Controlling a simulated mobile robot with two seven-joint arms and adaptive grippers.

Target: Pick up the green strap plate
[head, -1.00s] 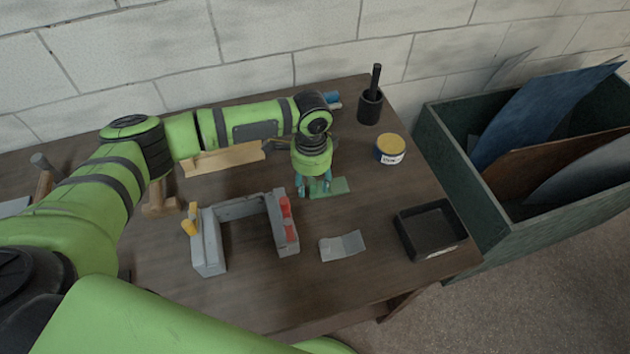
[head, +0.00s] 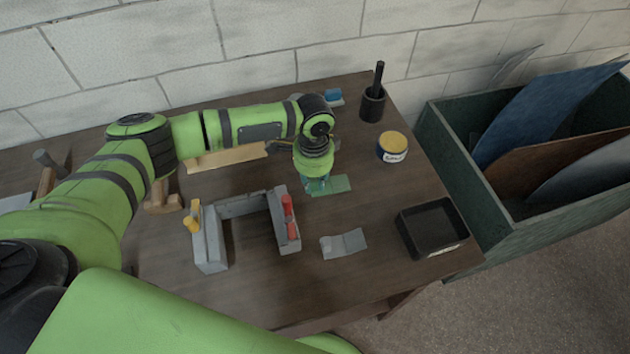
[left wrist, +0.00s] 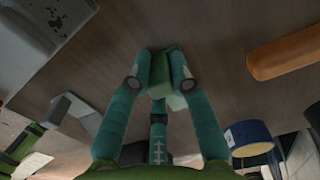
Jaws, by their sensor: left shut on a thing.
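The green strap plate (head: 339,184) lies on the brown bench, right of the grey frame. My left gripper (head: 317,188) points down over the plate's left end and covers part of it. I cannot tell any gap between plate and bench. My right gripper is in neither view.
The grey U-shaped frame (head: 212,249) with yellow and red clamps stands front left. A bent grey plate (head: 343,244), a black tray (head: 432,230), a yellow-topped tin (head: 392,146) and a black cup (head: 372,105) are around. Bench front is clear.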

